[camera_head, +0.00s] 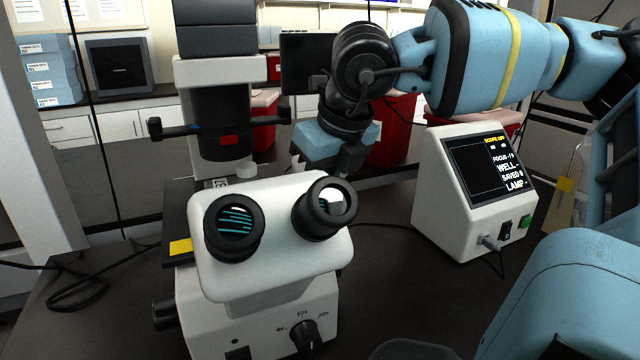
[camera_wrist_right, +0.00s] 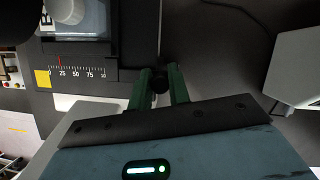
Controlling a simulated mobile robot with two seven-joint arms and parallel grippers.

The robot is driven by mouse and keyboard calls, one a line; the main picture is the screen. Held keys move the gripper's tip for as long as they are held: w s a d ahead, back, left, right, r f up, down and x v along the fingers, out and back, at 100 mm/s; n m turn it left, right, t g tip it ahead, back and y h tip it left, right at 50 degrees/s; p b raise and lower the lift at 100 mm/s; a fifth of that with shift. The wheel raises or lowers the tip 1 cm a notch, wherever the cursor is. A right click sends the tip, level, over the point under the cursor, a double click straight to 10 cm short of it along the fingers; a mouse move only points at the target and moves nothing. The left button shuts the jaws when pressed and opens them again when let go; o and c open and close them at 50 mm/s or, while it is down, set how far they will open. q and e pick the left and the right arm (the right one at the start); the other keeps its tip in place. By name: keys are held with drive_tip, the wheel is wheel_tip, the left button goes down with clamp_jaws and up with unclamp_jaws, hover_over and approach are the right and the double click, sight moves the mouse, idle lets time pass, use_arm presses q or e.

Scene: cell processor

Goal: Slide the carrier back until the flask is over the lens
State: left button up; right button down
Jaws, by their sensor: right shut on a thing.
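The microscope (camera_head: 270,240) stands on the dark bench, its eyepieces facing me. In the right wrist view, a flask with a partly visible label (camera_wrist_right: 85,22) sits in the dark carrier (camera_wrist_right: 108,52) on the stage. A white scale beside it has a red mark a little below 25. My right gripper (camera_wrist_right: 160,82) is shut on a small black knob (camera_wrist_right: 160,76) at the right side of the stage. In the head view this gripper (camera_head: 347,166) is behind and right of the eyepieces, its fingertips mostly hidden. The lens is not clearly visible. My left gripper is not in view.
A white control box (camera_head: 462,200) with a screen reading "SCOPE OFF" stands to the right. Red bins (camera_head: 395,130) are behind my right arm. A black cable (camera_head: 90,285) lies on the bench at left. Bare bench lies between the microscope and the control box.

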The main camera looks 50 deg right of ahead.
drive_tip(key=shift+w+a+r, duration=0.15)
drive_tip(key=shift+a, duration=0.05)
drive_tip(key=shift+d, duration=0.1)
drive_tip(key=c, duration=1.3)
unclamp_jaws()
drive_tip(key=v, duration=0.7)
drive_tip(key=shift+s+r, duration=0.25)
